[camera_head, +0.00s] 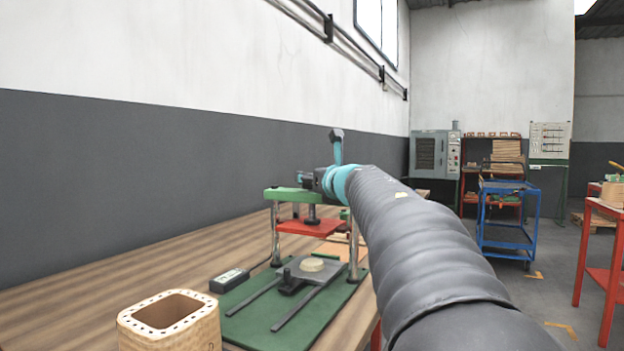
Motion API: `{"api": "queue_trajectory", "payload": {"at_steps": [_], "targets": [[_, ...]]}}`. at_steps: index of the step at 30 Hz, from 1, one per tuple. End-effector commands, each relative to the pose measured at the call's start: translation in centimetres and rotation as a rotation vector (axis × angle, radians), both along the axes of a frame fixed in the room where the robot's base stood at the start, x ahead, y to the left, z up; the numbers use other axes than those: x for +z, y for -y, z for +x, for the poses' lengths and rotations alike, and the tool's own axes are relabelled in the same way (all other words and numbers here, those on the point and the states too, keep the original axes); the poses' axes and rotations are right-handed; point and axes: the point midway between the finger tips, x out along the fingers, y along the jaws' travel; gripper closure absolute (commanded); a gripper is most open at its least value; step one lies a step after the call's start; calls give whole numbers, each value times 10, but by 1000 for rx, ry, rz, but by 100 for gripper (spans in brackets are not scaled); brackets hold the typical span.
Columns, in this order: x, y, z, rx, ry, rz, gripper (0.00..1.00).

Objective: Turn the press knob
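The press stands on the wooden bench, with a green top beam (287,194), a red plate (311,229) below it, chrome columns and a green base (250,318). A pale round disc (311,265) lies on the dark plate over the base. My arm reaches in from the lower right and ends above the top beam. The dark end part there, my gripper (308,180), is small and partly covered by the blue wrist. I cannot tell whether it is open or touching the press. I cannot make out a press knob for certain; the arm hides the beam's right part.
A hollow wooden block (172,322) with holes around its rim stands at the bench's front.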

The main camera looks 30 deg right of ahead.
Motion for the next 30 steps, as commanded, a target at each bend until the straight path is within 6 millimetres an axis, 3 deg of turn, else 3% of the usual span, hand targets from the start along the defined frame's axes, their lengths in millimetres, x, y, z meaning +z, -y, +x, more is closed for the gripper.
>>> {"api": "queue_trajectory", "payload": {"at_steps": [13, 14, 16, 17, 30], "targets": [[-5, 0, 0, 8, -6, 1, 83], [-5, 0, 1, 8, -7, 1, 43], [-4, 0, 1, 8, -6, 0, 25], [-4, 0, 0, 7, -6, 0, 22], [-2, 0, -9, 5, -2, 0, 22]]}}
